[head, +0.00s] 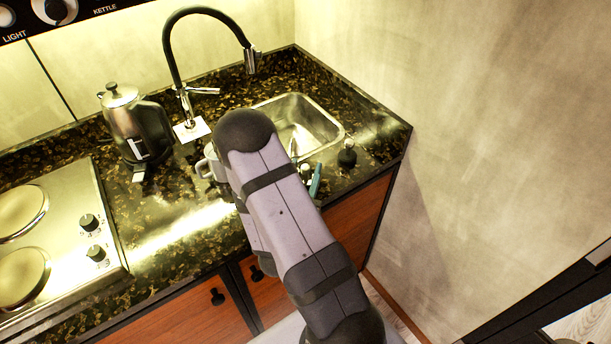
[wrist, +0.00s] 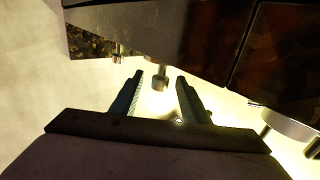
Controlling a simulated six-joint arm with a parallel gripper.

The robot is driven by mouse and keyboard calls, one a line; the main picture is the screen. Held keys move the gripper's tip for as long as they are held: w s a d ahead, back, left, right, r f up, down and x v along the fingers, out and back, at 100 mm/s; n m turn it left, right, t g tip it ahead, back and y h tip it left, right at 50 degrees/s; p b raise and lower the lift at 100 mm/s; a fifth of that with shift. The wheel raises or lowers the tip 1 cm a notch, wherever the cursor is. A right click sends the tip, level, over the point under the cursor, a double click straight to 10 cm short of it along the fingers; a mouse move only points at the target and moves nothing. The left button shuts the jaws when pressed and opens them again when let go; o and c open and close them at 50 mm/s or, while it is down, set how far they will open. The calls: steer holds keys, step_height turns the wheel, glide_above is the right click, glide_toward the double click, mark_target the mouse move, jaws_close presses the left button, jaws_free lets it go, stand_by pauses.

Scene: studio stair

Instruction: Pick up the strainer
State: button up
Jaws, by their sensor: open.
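In the head view I cannot make out the strainer for certain; my arm covers the middle of the counter and part of the sink (head: 318,112). My gripper (wrist: 160,76) shows in the wrist view with its two dark fingers spread apart and nothing held between them. A small metallic cylinder (wrist: 160,82) appears beyond the fingertips; I cannot tell what it belongs to. My gripper is hidden behind my arm in the head view.
A kettle (head: 136,128) and a black faucet (head: 172,55) stand at the back. A pale cup (head: 205,168) is left of my arm. A teal item (head: 316,180) and a dark bottle (head: 347,157) are near the sink's front. A stove (head: 75,225) is at left.

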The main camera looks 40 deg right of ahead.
mark_target(307, 165)
steer(key=p+x, duration=0.1)
steer(key=x, duration=0.2)
steer(key=shift+d+r+p, duration=0.1)
steer(key=shift+d+p, duration=0.1)
steer(key=shift+p, duration=0.2)
steer(key=shift+w+d, duration=0.5)
steer(key=shift+w, duration=0.05)
jaws_close()
